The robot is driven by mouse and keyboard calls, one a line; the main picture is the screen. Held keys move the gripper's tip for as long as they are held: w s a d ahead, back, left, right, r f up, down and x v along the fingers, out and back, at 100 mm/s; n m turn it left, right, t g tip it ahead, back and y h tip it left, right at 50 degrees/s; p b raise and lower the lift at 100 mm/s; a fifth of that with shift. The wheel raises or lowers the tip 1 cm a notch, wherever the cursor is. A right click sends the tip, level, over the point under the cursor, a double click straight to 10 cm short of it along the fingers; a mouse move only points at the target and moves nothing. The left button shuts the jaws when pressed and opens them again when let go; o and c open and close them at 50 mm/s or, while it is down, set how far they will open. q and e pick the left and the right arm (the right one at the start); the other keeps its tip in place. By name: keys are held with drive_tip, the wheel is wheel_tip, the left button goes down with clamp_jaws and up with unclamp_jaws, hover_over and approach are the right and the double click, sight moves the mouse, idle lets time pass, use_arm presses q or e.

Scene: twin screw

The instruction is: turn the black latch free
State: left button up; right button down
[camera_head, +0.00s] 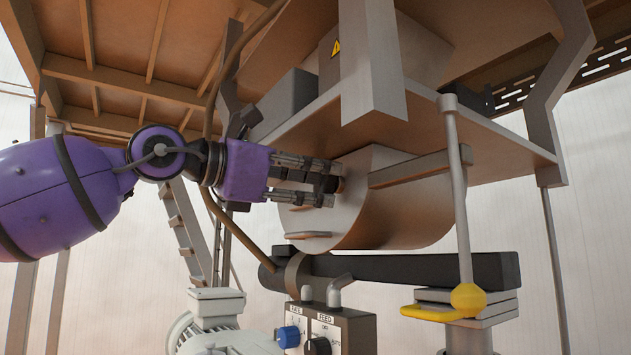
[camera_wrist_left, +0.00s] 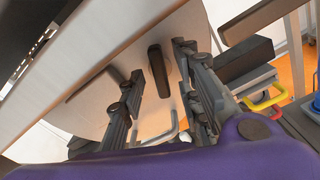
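The black latch (camera_wrist_left: 158,70) is a short dark bar on the round end face of a metal drum (camera_head: 400,215). In the head view it is mostly hidden behind my left gripper's fingers, with a dark bit showing between them. My left gripper (camera_head: 335,184) is at the drum's end face. In the left wrist view, the left gripper's fingers (camera_wrist_left: 161,62) are spread on either side of the latch, with a visible gap to it on both sides. My right gripper is in neither view.
A metal shelf (camera_head: 490,150) overhangs the drum. A bent handle (camera_wrist_left: 160,132) sticks out low on the drum's face. Below are a control box with knobs (camera_head: 338,328), a black beam (camera_head: 420,268) and a grey motor (camera_head: 218,318). A rod with a yellow knob (camera_head: 468,298) stands right.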

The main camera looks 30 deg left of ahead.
use_arm(q)
drive_tip(key=shift+w, duration=0.25)
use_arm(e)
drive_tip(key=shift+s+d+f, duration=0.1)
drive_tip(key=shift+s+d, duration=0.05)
use_arm(q)
drive_tip(key=shift+s, duration=0.1)
drive_tip(key=shift+c, duration=0.3)
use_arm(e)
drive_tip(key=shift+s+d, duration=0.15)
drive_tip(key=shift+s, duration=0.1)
